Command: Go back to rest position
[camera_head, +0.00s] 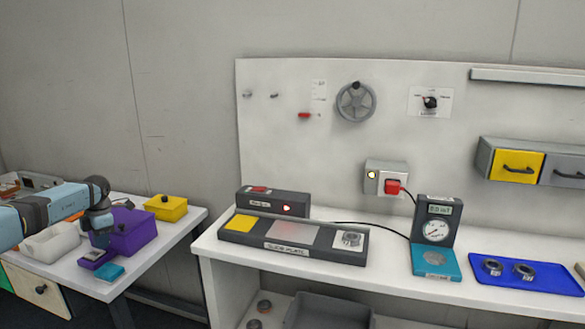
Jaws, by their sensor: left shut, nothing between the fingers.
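My left arm (45,208) comes in from the left over the side table. Its gripper (101,241) points down in front of the purple box (135,236) and is shut with nothing in it. The fingers are small and dark, so their exact gap to the box is hard to judge. My right gripper is not in view.
The side table (165,245) also holds a yellow box (166,207), a white container (50,243), a small purple item (97,258) and a teal block (110,272). On the workbench (235,275) are a dark scanning station (290,258), a dial gauge (436,233) and a blue tray (540,282) with two metal rings.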

